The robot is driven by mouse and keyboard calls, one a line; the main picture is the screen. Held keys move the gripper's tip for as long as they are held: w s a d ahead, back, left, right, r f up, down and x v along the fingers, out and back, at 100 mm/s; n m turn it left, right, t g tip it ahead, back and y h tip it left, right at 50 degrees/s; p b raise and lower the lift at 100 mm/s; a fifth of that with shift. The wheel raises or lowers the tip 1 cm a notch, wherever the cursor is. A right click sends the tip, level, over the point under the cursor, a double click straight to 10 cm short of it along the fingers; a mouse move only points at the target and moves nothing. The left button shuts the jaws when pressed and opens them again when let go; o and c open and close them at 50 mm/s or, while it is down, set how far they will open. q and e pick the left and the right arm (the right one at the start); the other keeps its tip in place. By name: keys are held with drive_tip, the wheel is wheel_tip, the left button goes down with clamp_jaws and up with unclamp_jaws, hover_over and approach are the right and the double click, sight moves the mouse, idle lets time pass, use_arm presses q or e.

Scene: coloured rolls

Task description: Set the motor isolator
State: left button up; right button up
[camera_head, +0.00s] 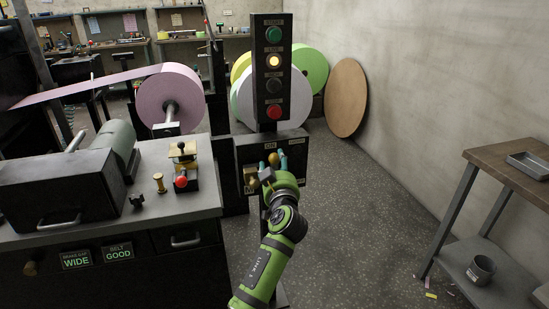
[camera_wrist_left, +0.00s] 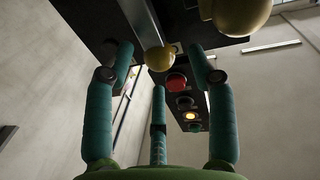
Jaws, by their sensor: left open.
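The motor isolator seems to be the dark box (camera_head: 243,147) below the lamp column in the head view; an "ON" label shows on its upper face. A brass ball knob (camera_head: 251,173) shows on its left part. My left gripper (camera_head: 268,164) is at the box front, with its wrist hiding much of it. In the left wrist view its teal fingers are spread open around a yellow ball knob (camera_wrist_left: 157,59), with no clear contact. A second, larger ball (camera_wrist_left: 241,14) is close by at the upper right. My right gripper is not in view.
The lamp column (camera_head: 258,85) carries a green cap, a lit yellow lamp (camera_head: 274,62), a dark one and a red button (camera_head: 274,112). The bench (camera_head: 120,228) stands left, with a red knob (camera_head: 181,181).

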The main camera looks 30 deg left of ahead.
sight(275, 162)
use_arm(q)
drive_tip(key=shift+p+x, duration=0.3)
drive_tip(key=shift+x, duration=1.65)
clamp_jaws()
